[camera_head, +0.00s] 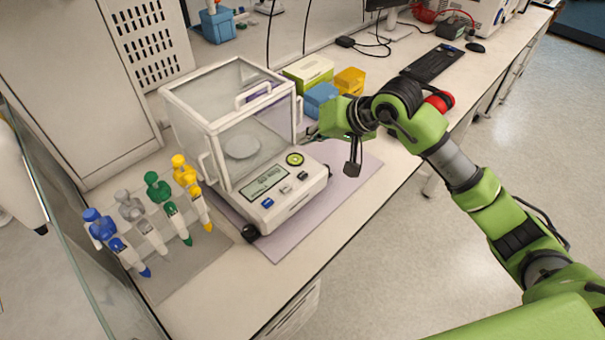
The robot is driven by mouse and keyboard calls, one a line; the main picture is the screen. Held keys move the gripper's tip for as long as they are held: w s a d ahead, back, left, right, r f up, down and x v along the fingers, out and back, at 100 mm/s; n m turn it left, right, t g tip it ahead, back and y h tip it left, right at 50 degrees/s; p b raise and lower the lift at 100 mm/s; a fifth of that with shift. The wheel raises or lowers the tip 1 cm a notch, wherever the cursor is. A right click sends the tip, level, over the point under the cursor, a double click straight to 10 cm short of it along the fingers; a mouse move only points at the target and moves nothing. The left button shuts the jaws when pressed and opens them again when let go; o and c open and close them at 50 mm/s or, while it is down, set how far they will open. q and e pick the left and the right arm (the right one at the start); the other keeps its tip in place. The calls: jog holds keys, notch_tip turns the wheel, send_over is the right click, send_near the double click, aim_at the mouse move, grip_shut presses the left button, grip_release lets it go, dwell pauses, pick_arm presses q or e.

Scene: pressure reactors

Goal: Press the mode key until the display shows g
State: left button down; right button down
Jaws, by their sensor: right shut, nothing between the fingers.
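A white analytical balance (283,207) with a clear glass draft shield (215,115) stands on a grey-lilac mat. Its front panel has a grey-green display (265,182) with dark characters too small to read. My right gripper (314,136) is shut and empty, beside the balance's right rear, apart from the keys. My left gripper is not in view.
A rack of several coloured pipettes (150,225) stands left of the balance. Blue (321,100), yellow (350,79) and green-white boxes (308,72) stand behind my right gripper. A keyboard (433,63) lies farther back. The mat front-right of the balance (345,175) is clear.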

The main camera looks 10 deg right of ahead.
jog(key=b, duration=0.3)
send_over(305, 176)
notch_tip(305, 176, down, 8)
jog(key=shift+r, duration=0.1)
jog(key=shift+f+b, duration=0.5)
jog(key=shift+b, duration=0.2)
dwell(1.0)
jog(key=shift+f+b, duration=0.4)
jog(key=shift+b, duration=0.4)
jog(key=shift+f+b, duration=0.5)
jog(key=shift+b, duration=0.2)
dwell(0.4)
jog(key=shift+r, duration=0.9)
